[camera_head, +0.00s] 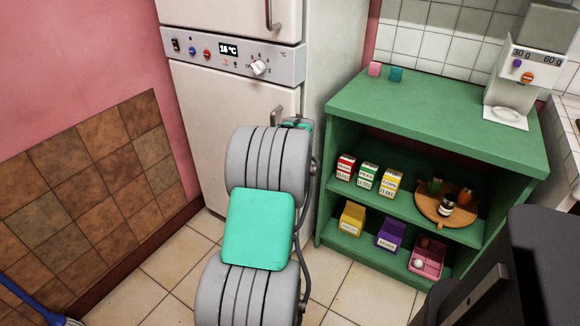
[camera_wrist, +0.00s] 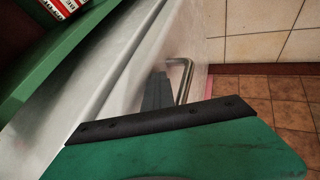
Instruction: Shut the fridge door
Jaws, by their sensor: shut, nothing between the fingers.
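The white fridge (camera_head: 335,60) stands at the back, with an upper door (camera_head: 212,14) and a lower door (camera_head: 225,110) below its control panel. Both doors look flush with the body in the head view; I see no clear gap. The lower door's metal handle (camera_head: 277,117) also shows in the wrist view (camera_wrist: 184,78). My gripper (camera_wrist: 157,80) is shut and empty, its dark fingers pointing at the door face close beside the handle. I cannot tell whether they touch the door or handle. In the head view my arm hides most of my gripper and part of the lower door.
A green open shelf (camera_head: 440,115) with several small boxes and a round wooden tray (camera_head: 432,212) stands right of the fridge. A white scale-like machine (camera_head: 520,75) sits on top. Tiled floor shows left of my arm.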

